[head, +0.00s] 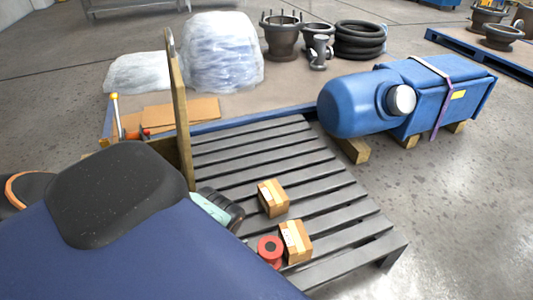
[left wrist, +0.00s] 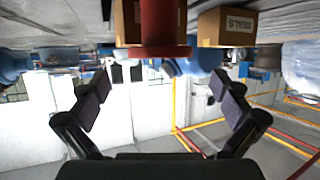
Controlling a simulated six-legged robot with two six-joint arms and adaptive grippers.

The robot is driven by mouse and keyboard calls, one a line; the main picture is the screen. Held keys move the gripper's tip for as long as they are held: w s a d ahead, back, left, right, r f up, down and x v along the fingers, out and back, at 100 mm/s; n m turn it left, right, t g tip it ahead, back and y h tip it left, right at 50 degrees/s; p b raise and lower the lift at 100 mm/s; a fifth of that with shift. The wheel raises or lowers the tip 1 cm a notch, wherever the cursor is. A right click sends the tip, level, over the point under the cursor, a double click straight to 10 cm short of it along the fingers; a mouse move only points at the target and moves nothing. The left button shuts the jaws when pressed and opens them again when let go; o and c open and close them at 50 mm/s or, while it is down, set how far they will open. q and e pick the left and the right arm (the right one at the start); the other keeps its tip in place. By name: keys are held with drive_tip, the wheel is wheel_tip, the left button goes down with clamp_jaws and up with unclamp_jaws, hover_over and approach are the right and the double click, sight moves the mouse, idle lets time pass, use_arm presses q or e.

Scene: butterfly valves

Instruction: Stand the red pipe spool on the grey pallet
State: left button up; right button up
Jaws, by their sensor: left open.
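The red pipe spool (head: 270,246) looks upright on the grey pallet (head: 345,205), with its round flange on top. Its lower part is partly hidden behind my blue body. In the head view part of my left gripper (head: 228,208) shows left of the spool. My right gripper is not in view.
A carton (head: 296,241) stands close beside the spool, and another carton (head: 272,198) stands farther back on the pallet. An upright wooden board (head: 180,120) rises at the pallet's left edge. A blue motor (head: 410,98) lies on wooden blocks behind. The pallet's right slats are bare.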

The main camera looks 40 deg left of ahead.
use_arm(q)
drive_tip(key=shift+p+v, duration=0.7)
drive_tip(key=shift+v, duration=1.9)
